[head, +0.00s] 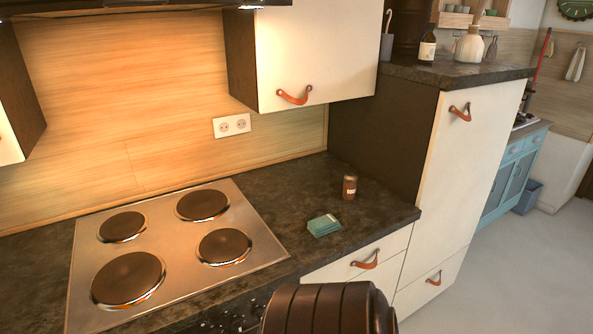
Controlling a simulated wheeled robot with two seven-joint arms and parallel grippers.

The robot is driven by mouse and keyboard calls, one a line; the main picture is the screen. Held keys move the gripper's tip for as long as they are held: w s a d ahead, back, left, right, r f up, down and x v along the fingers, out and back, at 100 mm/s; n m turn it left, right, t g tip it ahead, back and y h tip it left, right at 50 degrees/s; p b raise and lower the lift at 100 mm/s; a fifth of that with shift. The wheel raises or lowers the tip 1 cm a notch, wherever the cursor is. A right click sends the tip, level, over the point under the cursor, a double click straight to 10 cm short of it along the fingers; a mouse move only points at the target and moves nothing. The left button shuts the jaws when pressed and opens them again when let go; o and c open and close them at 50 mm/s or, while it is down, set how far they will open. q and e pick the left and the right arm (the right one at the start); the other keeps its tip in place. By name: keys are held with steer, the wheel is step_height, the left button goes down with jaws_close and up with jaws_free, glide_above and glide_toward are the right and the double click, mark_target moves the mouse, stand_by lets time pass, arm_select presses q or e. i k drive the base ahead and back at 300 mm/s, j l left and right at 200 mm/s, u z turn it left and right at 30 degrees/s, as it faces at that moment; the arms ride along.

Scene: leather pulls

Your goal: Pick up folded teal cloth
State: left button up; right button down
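The folded teal cloth (324,225) lies flat on the dark countertop (290,190), to the right of the stove hob. Neither of my grippers shows in the head view. A dark, ribbed, rounded shape stands at the bottom centre, below the cloth and apart from it in the picture.
A small brown jar (349,187) stands behind and right of the cloth. The hob (170,250) with its round plates is to the left. An upper cabinet (315,55) hangs above the counter. A tall cabinet (455,170) bounds the right side.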

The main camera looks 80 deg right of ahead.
mark_target(321, 225)
steer(key=z, duration=0.45)
steer(key=l+z, duration=0.1)
steer(key=z, duration=0.75)
steer(key=l+z, duration=0.1)
steer(key=z, duration=0.75)
steer(key=l+z, duration=0.1)
steer(key=z, duration=0.35)
